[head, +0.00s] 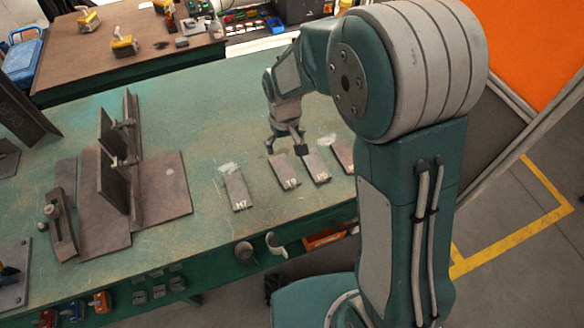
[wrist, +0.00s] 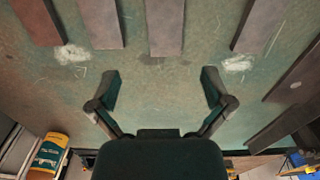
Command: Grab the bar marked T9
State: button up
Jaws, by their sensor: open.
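The bar marked T9 (head: 283,170) is a flat grey-brown bar lying on the green table, second from the left in the head view. Its white mark is small but appears to read T9. In the wrist view the same bar (wrist: 165,25) appears at the top, just right of centre, its label end out of frame. My gripper (head: 286,149) is open and empty, close to the far end of this bar in the head view. In the wrist view my gripper (wrist: 160,84) has its fingers spread wide, with bare table between them and the bar beyond the tips.
A bar (head: 236,190) lies to the left, marked something like M7. Another bar (head: 315,166) lies close on the right, and a further bar (head: 342,153) is partly hidden by my arm. Steel plates and a fixture (head: 122,165) occupy the left; bare table separates them from the bars.

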send_over(284, 170)
notch_tip(284, 170, down, 5)
jog(key=shift+w, duration=0.1)
jog(key=shift+f, duration=2.65)
jog(key=c, duration=1.3)
